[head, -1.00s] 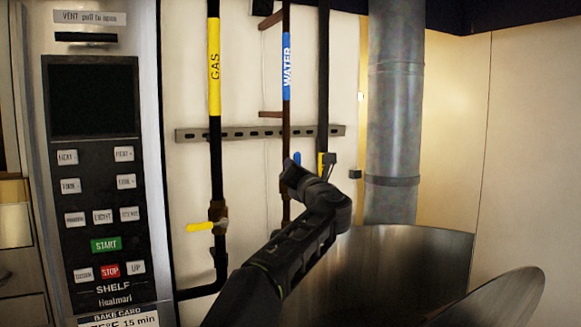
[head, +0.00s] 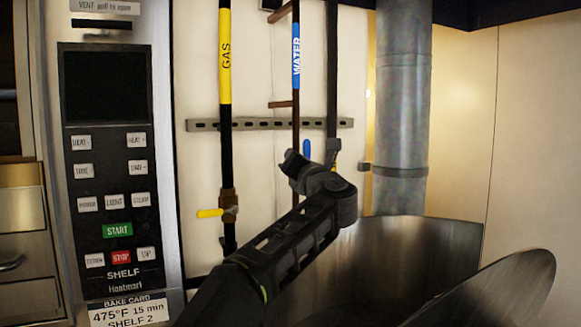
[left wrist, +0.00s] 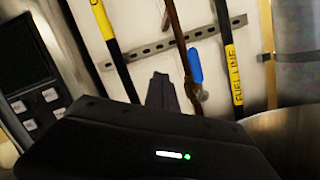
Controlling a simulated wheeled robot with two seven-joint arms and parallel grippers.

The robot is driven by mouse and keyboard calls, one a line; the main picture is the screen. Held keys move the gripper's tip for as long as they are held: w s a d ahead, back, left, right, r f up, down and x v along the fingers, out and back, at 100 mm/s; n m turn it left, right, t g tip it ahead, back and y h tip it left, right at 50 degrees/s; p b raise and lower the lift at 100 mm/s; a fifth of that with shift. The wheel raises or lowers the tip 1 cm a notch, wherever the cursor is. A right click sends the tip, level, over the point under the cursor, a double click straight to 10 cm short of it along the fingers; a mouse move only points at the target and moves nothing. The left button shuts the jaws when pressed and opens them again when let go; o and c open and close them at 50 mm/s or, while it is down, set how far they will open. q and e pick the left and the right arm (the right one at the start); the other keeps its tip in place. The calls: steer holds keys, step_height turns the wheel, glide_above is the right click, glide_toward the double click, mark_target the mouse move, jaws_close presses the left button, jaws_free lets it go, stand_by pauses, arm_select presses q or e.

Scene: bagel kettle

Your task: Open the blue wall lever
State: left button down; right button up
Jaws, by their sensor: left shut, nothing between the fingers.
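The blue lever (head: 307,147) is on the brown water pipe (head: 296,90) on the wall, pointing upright. In the head view its lower part is hidden behind my left gripper (head: 290,160). The lever also shows clearly in the left wrist view (left wrist: 195,66), just right of and beyond my shut fingers (left wrist: 161,90). My left gripper is shut and empty, in front of the water pipe and slightly left of the lever. I cannot tell whether it touches the pipe. My right gripper is not in view.
A yellow-handled valve (head: 212,213) is on the black gas pipe (head: 225,150) to the left. A control panel (head: 110,180) stands farther left. A large metal kettle (head: 410,260) with a tilted lid (head: 500,290) is at lower right, near a thick grey duct (head: 402,100).

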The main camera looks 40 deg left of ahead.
arm_select(q)
steer(key=shift+s+d+r+b, duration=0.1)
steer(key=shift+s+d+b, duration=0.55)
steer(key=shift+s+d, duration=0.9)
